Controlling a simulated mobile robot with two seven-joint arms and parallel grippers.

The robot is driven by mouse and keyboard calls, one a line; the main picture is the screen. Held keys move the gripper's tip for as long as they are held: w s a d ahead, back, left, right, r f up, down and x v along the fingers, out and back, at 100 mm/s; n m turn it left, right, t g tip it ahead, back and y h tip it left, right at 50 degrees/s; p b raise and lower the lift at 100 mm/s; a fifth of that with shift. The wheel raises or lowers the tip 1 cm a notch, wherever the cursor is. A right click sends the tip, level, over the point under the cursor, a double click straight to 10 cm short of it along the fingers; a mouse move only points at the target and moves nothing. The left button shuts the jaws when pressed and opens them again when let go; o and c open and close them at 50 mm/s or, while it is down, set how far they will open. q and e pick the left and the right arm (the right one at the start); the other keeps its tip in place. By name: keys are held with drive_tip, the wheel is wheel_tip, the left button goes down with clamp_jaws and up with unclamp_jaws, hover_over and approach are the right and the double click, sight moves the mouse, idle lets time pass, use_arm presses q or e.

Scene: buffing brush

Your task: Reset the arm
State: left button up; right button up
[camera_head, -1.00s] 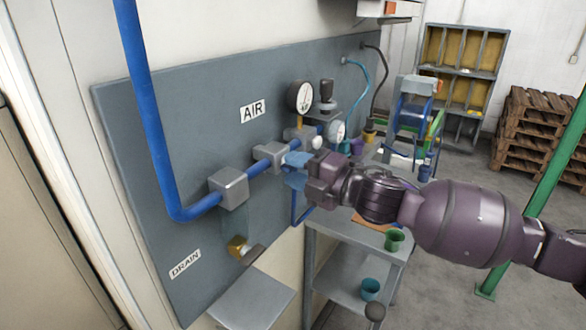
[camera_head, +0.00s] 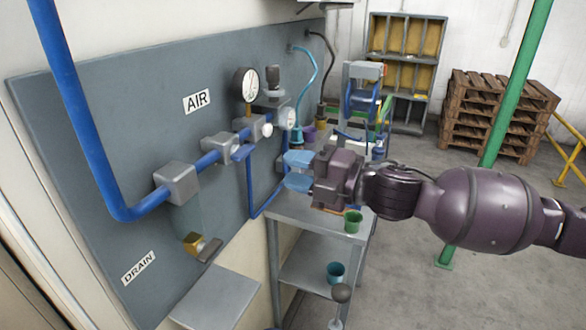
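My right arm comes in from the right edge. Its purple gripper (camera_head: 297,170) points left, with two light-blue fingers apart and nothing seen between them. My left gripper is not in view.
The panel carries a round gauge (camera_head: 246,84) and a brass drain valve (camera_head: 195,243). A grey cart (camera_head: 290,212) with a green cup (camera_head: 352,221) and a teal cup (camera_head: 335,271) stands below the gripper. A green post (camera_head: 515,90) and pallets (camera_head: 490,120) are at right.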

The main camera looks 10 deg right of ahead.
drive_tip(key=s+d+f+m+t+h, duration=0.1)
drive_tip(key=d+f+m+t+h, duration=0.35)
drive_tip(key=f+m, duration=0.65)
drive_tip(key=s+d+f+m+t+h, duration=0.1)
drive_tip(key=d+f+m+t+h, duration=0.1)
drive_tip(key=d+f+m+h, duration=0.7)
drive_tip(key=s+d+f+m+g+h, duration=0.1)
drive_tip(key=s+f+m, duration=0.3)
drive_tip(key=s+f, duration=0.5)
drive_tip(key=s+d+f+m+g, duration=0.3)
drive_tip(key=s+d+f+m, duration=0.1)
drive_tip(key=s+f, duration=0.6)
drive_tip(key=shift+s+f+g+h, duration=0.3)
drive_tip(key=shift+f+g+h, duration=0.05)
drive_tip(key=shift+d, duration=0.1)
